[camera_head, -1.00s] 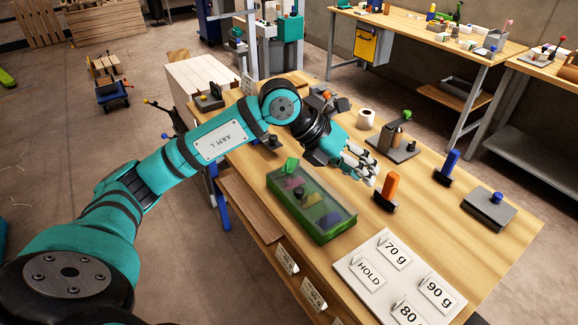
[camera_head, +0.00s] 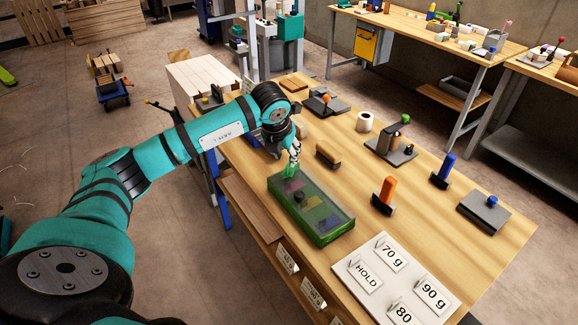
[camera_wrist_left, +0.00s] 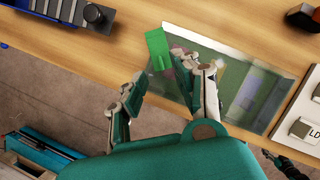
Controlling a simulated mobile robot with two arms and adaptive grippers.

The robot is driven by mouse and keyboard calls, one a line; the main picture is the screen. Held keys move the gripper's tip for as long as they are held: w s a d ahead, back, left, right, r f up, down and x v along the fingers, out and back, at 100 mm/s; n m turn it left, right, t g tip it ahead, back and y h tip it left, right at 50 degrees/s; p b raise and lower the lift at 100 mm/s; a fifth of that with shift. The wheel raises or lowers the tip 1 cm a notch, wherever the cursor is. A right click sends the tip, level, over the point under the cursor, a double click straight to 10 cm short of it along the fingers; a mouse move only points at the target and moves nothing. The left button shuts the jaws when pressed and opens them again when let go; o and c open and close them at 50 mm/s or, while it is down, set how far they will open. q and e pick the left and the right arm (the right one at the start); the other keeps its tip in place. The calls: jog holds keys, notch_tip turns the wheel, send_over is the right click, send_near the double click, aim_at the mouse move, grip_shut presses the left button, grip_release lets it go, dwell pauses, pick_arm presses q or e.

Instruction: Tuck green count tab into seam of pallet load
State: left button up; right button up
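The green tab (camera_head: 290,169) stands at the far-left end of a green box with a clear lid (camera_head: 318,232). In the left wrist view the tab (camera_wrist_left: 157,47) shows just beyond and between my fingertips. My left gripper (camera_head: 293,152) is open above the tab, with its fingers (camera_wrist_left: 163,75) spread; contact cannot be told. A pale stacked block (camera_head: 203,72), possibly the pallet load, stands beyond the table's far-left end; no seam can be made out. A dark and teal shape at the lower right of the left wrist view may be my right gripper (camera_wrist_left: 287,166).
Orange-handled (camera_head: 385,192) and blue-handled (camera_head: 445,168) tools stand on the table right of the box. A white label board (camera_head: 385,262) lies at the near end. A brown-topped block (camera_head: 328,153) and a paper roll (camera_head: 364,121) stand behind. Bare wood lies between them.

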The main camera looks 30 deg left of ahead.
pick_arm(q)
jog(key=shift+w+f, duration=0.15)
jog(key=shift+f, duration=0.15)
jog(key=shift+w+f+p, duration=0.25)
jog(key=shift+f+p, duration=0.25)
jog(key=shift+f, duration=0.05)
jog(key=p+x, duration=0.1)
jog(key=x, duration=0.2)
jog(key=shift+w+a+f, duration=0.15)
jog(key=shift+w+f, duration=0.05)
jog(key=shift+f, duration=0.05)
jog(key=shift+w+f, duration=0.15)
jog(key=shift+f, duration=0.2)
jog(key=shift+c, duration=0.4)
grip_shut()
